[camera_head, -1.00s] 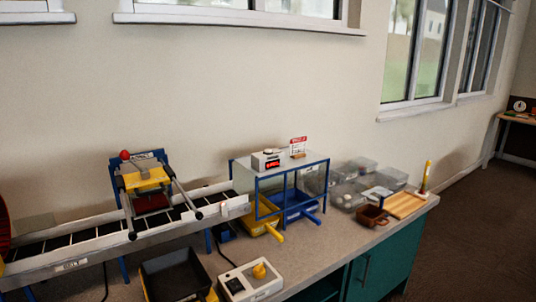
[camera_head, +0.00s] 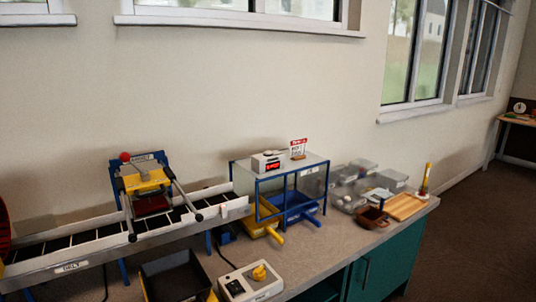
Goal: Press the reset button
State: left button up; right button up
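A small white counter box (camera_head: 269,161) with a lit red display stands on top of the clear-topped, blue-framed stand (camera_head: 258,189). A pale round cap (camera_head: 267,153) sits on the box's top; it looks like a button, but its label is too small to read. A white control box (camera_head: 251,286) with a yellow knob (camera_head: 260,272) and a small dark part on its face sits at the front of the worktop. Neither of my grippers shows in the view.
A conveyor belt (camera_head: 72,266) with a red-knobbed gate (camera_head: 145,185) runs along the left. A black bin (camera_head: 176,279) stands in front. Yellow (camera_head: 261,229) and blue (camera_head: 297,208) trays sit under the stand. A red-white sign (camera_head: 299,147) stands beside the counter box. Clear tubs (camera_head: 390,179) stand right.

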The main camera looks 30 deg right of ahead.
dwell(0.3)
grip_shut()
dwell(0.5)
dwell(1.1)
